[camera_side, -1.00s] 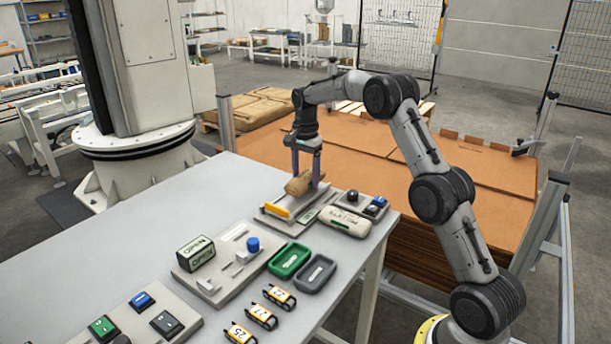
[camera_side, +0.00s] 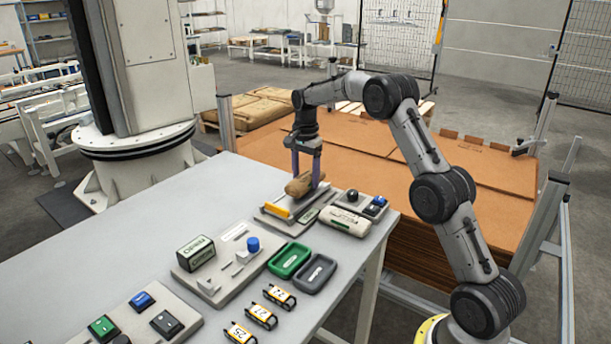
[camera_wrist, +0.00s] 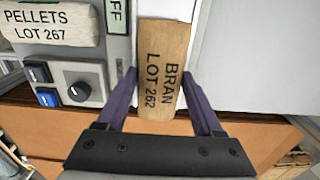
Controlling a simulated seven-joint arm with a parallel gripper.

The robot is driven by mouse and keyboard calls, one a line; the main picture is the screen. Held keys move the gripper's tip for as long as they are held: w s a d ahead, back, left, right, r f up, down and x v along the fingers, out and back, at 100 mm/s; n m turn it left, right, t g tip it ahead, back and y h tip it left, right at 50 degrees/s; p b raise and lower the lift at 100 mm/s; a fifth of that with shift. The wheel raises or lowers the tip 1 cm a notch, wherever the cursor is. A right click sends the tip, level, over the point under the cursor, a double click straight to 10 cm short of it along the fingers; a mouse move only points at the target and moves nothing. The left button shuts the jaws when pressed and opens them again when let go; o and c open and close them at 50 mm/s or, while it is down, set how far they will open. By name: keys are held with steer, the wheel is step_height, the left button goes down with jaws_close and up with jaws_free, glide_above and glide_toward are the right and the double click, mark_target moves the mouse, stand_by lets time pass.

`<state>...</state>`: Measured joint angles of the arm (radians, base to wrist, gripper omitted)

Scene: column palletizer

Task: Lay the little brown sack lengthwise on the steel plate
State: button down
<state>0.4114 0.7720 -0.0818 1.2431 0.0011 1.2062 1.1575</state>
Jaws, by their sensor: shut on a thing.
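The little brown sack (camera_side: 301,186), printed "BRAN LOT 262", is between the two purple fingers of my gripper (camera_side: 305,177). In the wrist view the sack (camera_wrist: 161,62) runs lengthwise away from my gripper (camera_wrist: 165,98), its near end between the fingers. The steel plate (camera_side: 292,205) is the pale top of a small bench unit with a yellow bar (camera_side: 277,210). The sack is over the plate's far part. Whether its underside touches the plate cannot be told.
A pale sack (camera_side: 345,221), marked "PELLETS LOT 267" in the wrist view, lies just right of the unit. A control box with a black knob (camera_side: 352,195) stands behind it. Green (camera_side: 289,261) and grey trays are nearer. The table's left part is clear.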

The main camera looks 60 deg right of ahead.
steer(key=shift+f, duration=0.5)
stand_by(0.3)
jaws_free()
steer(key=shift+f, duration=0.1)
stand_by(0.4)
steer(key=shift+r, duration=3.6)
steer(key=shift+a, duration=0.1)
